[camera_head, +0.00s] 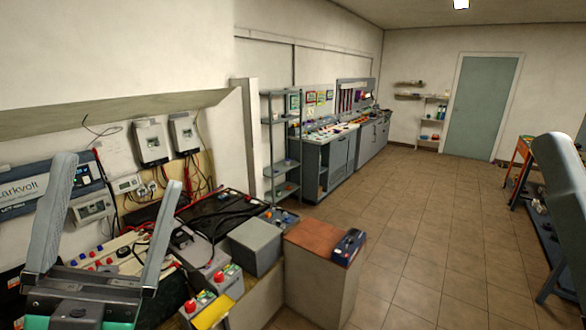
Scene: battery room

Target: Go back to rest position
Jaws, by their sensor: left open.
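My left gripper (120,170) is in the lower left of the head view, pointing up. Its two grey fingers stand wide apart, open, with nothing between them. It is in front of the cluttered battery bench, and its base hides part of the bench. A grey part of mine, looking like a single finger of my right gripper (564,190), cuts into the right edge. The rest of it is out of frame, so its opening cannot be told.
Batteries with red caps (228,278), a grey box (255,246) and cables crowd the bench. A dark blue device (348,246) sits on a brown-topped cabinet (310,236). Wall boxes (150,142) hang behind. A shelf rack (281,150) stands further back. The tiled floor (420,225) is clear mid-right.

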